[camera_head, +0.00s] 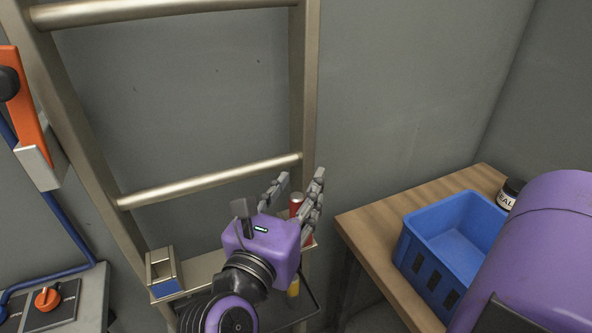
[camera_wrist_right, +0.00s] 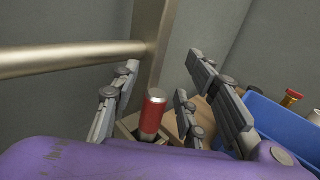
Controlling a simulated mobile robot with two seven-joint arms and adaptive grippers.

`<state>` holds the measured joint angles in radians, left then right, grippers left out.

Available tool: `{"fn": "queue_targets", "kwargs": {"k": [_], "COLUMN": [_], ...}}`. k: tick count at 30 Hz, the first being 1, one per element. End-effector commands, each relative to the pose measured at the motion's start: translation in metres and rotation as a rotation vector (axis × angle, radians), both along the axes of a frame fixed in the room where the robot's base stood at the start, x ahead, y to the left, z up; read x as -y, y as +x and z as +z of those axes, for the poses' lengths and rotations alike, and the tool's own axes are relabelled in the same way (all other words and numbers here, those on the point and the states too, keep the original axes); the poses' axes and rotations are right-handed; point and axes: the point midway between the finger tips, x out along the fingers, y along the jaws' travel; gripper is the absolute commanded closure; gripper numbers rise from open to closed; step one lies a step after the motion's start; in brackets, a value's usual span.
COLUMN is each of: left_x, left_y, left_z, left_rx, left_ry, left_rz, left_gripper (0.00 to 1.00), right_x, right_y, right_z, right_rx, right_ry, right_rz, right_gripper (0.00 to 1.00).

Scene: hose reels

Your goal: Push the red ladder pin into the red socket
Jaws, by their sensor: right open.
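The red ladder pin (camera_head: 297,199) has a silvery top and stands at the ladder's right rail, partly behind my right gripper. It also shows in the right wrist view (camera_wrist_right: 152,114), upright, with its lower end at a beige holder (camera_wrist_right: 128,129). How deep it sits cannot be told. A red patch (camera_head: 309,241) beside the gripper, probably the red socket, is mostly hidden by my purple hand. My right gripper (camera_head: 300,178) is open, its fingers on either side of the pin with visible gaps in the wrist view. My left gripper is not in view.
A metal socket with a blue front (camera_head: 165,287) sits at the ladder's left rail. A panel with an orange knob (camera_head: 47,298) is at lower left. A ladder rung (camera_head: 210,184) crosses left of my fingers.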

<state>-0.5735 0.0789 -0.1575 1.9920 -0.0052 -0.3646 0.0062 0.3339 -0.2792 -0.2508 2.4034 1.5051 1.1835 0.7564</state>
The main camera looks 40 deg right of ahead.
Motion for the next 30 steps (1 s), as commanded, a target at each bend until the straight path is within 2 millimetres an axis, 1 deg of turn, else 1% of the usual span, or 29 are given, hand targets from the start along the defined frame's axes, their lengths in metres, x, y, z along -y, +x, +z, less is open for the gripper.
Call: {"fn": "queue_targets", "kwargs": {"k": [1, 3, 6, 9, 14, 30], "left_x": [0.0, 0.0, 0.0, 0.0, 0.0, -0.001], "left_y": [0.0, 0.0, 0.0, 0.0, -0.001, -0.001], "left_z": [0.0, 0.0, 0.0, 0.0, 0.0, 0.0], "left_rx": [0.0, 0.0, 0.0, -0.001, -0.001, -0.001], "left_ry": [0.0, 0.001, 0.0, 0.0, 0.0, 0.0], "left_rz": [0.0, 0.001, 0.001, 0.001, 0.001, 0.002], "left_gripper": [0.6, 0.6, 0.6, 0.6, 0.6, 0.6], "right_x": [0.0, -0.001, -0.001, -0.001, -0.001, -0.001], "right_y": [0.0, 0.001, 0.001, 0.001, 0.001, 0.001], "right_z": [0.012, 0.025, 0.04, 0.05, 0.055, 0.055], "right_rx": [0.009, 0.008, 0.007, 0.007, 0.004, 0.004], "right_ry": [0.004, 0.004, 0.002, 0.001, -0.002, -0.002], "right_rz": [0.0, 0.001, 0.003, 0.003, 0.003, 0.004], "right_gripper": [0.6, 0.6, 0.6, 0.6, 0.6, 0.6]}}
